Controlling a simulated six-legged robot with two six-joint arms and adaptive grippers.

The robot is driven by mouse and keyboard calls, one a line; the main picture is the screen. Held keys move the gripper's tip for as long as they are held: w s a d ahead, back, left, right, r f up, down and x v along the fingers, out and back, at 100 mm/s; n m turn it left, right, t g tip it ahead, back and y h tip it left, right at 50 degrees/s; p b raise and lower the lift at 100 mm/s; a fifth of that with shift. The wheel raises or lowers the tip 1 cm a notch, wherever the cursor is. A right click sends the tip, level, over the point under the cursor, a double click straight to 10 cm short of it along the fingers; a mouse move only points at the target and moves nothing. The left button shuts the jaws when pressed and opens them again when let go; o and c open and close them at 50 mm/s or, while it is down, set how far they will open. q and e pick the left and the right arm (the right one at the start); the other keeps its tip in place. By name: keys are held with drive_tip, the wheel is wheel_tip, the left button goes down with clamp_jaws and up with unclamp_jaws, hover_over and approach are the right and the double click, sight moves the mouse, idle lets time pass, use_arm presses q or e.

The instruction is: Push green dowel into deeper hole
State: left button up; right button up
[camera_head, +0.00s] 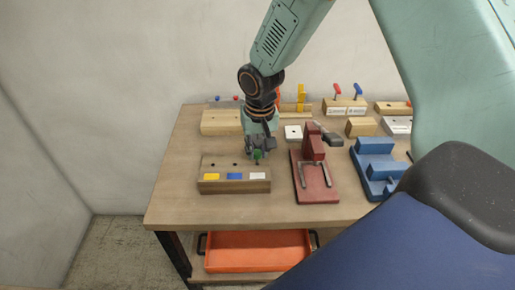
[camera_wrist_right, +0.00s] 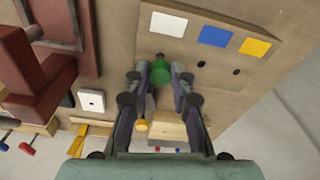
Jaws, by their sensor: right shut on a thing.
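A wooden block (camera_head: 234,187) sits near the table's front left, with yellow, blue and white labels along its front. Two open holes show in its top, behind the yellow and blue labels; they also show in the right wrist view, where the block (camera_wrist_right: 255,62) is at the top. The green dowel (camera_head: 258,156) stands at the block's right end, behind the white label. My right gripper (camera_head: 258,150) points down and is shut on the green dowel (camera_wrist_right: 160,71). The dowel's lower end is hidden, so I cannot tell how deep it sits. My left gripper is not in view.
A red vise-like fixture (camera_head: 316,180) stands close to the right of the block, with a blue fixture (camera_head: 376,170) beyond it. Wooden blocks and a white block (camera_head: 293,132) stand behind. An orange tray (camera_head: 255,253) is below the tabletop. The table's front left is clear.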

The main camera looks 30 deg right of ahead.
drive_tip(key=shift+f+b, duration=0.55)
drive_tip(key=shift+f, duration=0.8)
idle(0.4)
drive_tip(key=o, duration=1)
drive_tip(key=r, duration=0.4)
drive_tip(key=s+r, duration=0.1)
drive_tip(key=r, duration=0.7)
drive_tip(key=shift+s+a, duration=0.2)
